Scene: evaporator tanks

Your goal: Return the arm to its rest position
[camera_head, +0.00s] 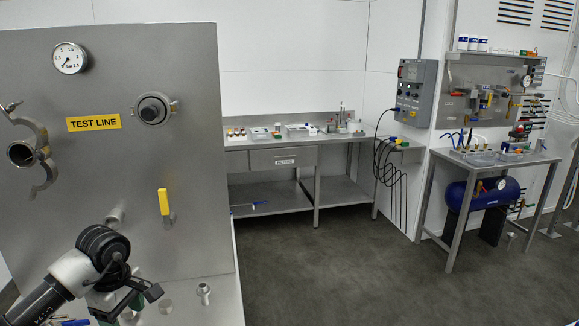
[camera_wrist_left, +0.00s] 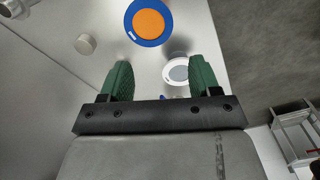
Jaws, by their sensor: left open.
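My left arm comes in at the lower left of the head view, close in front of the steel test line panel (camera_head: 130,190). My left gripper (camera_head: 128,306) is low over the shelf at the panel's foot. In the left wrist view its two green fingers (camera_wrist_left: 163,85) are spread apart with nothing between them. Beyond them lie a blue disc with an orange centre (camera_wrist_left: 149,22) and a white ring with a grey centre (camera_wrist_left: 177,72). My right gripper is not in view.
The panel carries a gauge (camera_head: 69,58), a yellow-handled valve (camera_head: 164,202) and an open clamp (camera_head: 35,152). A small metal fitting (camera_head: 204,293) stands on the shelf. A steel workbench (camera_head: 290,142) is at the back and another table (camera_head: 492,160) at the right. The floor (camera_head: 350,270) between is clear.

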